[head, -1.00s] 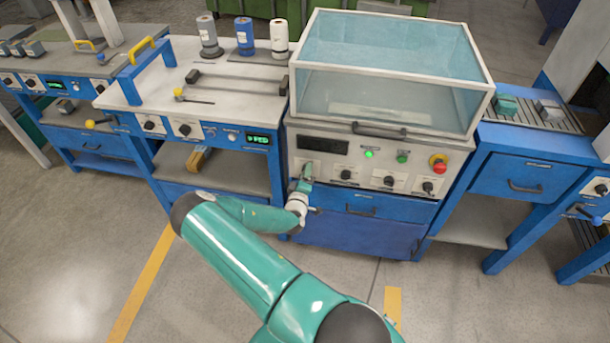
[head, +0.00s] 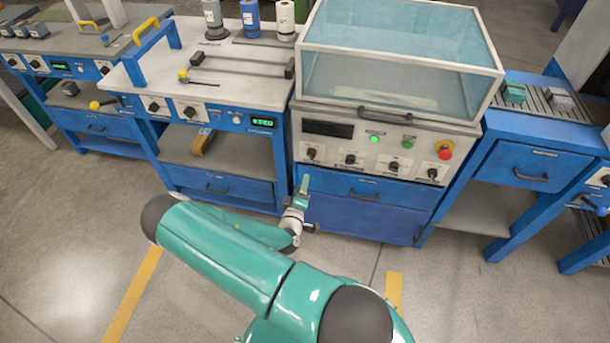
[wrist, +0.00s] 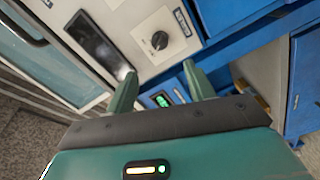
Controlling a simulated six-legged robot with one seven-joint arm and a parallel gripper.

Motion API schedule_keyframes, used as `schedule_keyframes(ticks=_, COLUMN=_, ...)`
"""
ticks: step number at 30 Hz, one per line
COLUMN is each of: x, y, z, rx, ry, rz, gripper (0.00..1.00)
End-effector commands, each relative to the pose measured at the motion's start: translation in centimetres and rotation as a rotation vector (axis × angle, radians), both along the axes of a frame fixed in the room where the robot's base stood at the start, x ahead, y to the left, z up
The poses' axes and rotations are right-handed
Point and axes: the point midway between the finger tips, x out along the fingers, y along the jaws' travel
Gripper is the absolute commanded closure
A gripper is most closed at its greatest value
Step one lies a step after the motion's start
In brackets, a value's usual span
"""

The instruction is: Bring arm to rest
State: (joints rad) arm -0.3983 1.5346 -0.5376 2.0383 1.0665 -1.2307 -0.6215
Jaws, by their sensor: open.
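My green arm reaches up from the bottom of the head view and folds back to the right. My gripper (head: 304,185) is small there, in front of the blue drawers below the control panel (head: 375,155). In the wrist view my gripper (wrist: 160,92) shows two green fingers set well apart, with nothing between them. Beyond the fingers are a black knob (wrist: 159,40) on a white plate and a dark display (wrist: 98,45). The fingers appear apart from the panel; the exact gap is hard to judge.
A glass-covered machine (head: 400,65) stands behind the panel. A blue bench (head: 205,75) with a yellow handle, bottles and knobs stands to its left. A blue conveyor table (head: 540,130) stands to the right. Open concrete floor (head: 60,240) with yellow lines lies in front.

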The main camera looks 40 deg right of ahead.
Motion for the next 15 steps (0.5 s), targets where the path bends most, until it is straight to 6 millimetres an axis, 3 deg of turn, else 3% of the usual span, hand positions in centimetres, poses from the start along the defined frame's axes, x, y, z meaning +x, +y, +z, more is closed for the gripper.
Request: schedule_keyframes(ticks=15, x=-0.65, y=0.8, z=0.04, rx=0.0, ry=0.0, rz=-0.001, gripper=0.46)
